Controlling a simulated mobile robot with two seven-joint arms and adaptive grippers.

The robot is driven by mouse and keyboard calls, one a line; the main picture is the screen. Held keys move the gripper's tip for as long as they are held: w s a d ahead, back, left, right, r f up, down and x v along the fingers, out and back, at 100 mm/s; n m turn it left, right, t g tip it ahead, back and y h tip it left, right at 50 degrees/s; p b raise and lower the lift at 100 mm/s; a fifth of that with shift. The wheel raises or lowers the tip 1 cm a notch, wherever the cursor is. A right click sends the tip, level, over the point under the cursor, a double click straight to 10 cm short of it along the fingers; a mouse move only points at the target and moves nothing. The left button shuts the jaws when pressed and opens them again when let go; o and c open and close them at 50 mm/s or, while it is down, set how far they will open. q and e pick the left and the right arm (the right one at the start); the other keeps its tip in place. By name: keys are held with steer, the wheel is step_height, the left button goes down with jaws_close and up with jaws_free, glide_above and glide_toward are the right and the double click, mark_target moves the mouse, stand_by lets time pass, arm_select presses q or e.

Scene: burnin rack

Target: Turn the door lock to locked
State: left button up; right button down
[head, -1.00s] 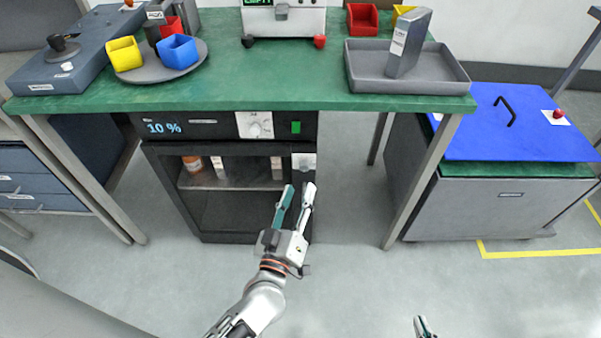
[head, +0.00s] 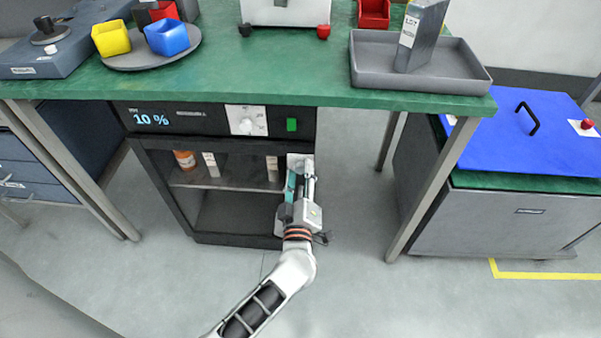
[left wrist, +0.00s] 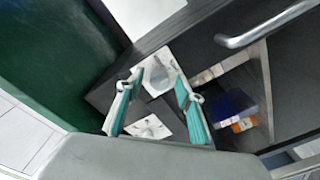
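The dark cabinet (head: 165,215) stands under the green bench. A pale plate (head: 300,158), which looks like the door lock, is on the right of its front, below the green switch. My left gripper (head: 301,178) is in front of this plate and partly covers it. The lock's setting cannot be read. In the left wrist view my left gripper (left wrist: 155,97) has its two teal fingers apart. Between and beyond them are an upper pale plate (left wrist: 158,72) with a round part and a lower pale plate (left wrist: 150,127). Contact is unclear. My right gripper is out of view.
The panel above has a 10 % display (head: 152,119), a white dial (head: 246,120) and a green switch (head: 292,124). Bottles and boxes stand on the cabinet's shelf (head: 225,181). The bench edge (head: 250,97) overhangs. A blue-topped cart (head: 480,220) stands right; the floor between is clear.

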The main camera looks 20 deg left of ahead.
arm_select(q)
steer(key=shift+w, duration=0.15)
jaws_close()
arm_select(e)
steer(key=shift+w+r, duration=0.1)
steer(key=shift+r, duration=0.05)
